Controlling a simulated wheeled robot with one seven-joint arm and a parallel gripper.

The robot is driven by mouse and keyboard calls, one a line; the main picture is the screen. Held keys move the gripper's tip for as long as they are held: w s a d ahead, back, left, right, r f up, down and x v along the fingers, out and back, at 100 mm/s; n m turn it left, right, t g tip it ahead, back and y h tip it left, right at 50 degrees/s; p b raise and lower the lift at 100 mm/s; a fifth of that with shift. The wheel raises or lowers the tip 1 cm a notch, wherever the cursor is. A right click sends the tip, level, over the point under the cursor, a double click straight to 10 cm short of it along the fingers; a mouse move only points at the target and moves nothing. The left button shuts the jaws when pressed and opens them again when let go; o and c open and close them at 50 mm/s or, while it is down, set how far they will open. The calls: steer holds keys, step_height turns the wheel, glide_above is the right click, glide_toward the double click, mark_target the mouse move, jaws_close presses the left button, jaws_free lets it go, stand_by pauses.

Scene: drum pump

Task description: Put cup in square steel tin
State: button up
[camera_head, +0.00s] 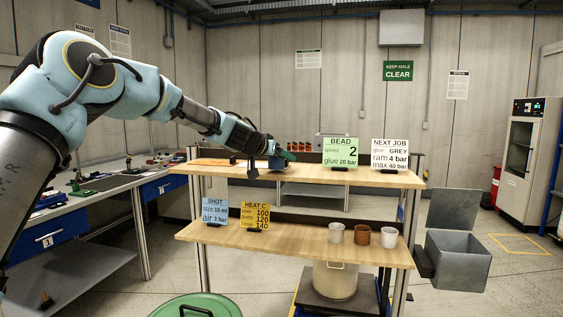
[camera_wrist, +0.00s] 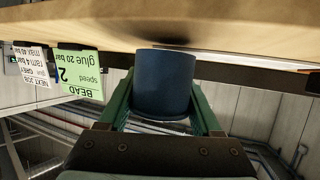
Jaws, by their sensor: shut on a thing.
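A dark blue cup (camera_wrist: 162,82) is between the green fingers of my gripper (camera_wrist: 162,100), which is shut on it. In the head view my gripper (camera_head: 282,153) is over the left part of the upper wooden shelf, with the blue cup (camera_head: 276,162) partly hidden by it. The cup is close to the shelf top; I cannot tell whether it touches. A square grey steel tin (camera_head: 462,270) stands at the right, apart from the shelves. Its lid (camera_head: 454,208) is raised and its top is open.
The upper shelf (camera_head: 375,178) carries a green BEAD sign (camera_head: 340,152) and a white NEXT JOB sign (camera_head: 389,155). The lower shelf (camera_head: 290,239) holds a pale cup (camera_head: 336,232), a brown cup (camera_head: 362,235) and a grey cup (camera_head: 389,237). A green drum lid (camera_head: 195,304) is in front.

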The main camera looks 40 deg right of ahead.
steer(key=shift+f, duration=0.5)
steer(key=o, duration=1.5)
steer(key=shift+f, duration=0.1)
steer(key=shift+r, duration=0.2)
steer(key=shift+a+b, duration=0.3)
steer(key=shift+a, duration=0.05)
steer(key=b+v, duration=0.5)
steer(key=v, duration=0.6)
steer(key=shift+s+a+r, duration=0.15)
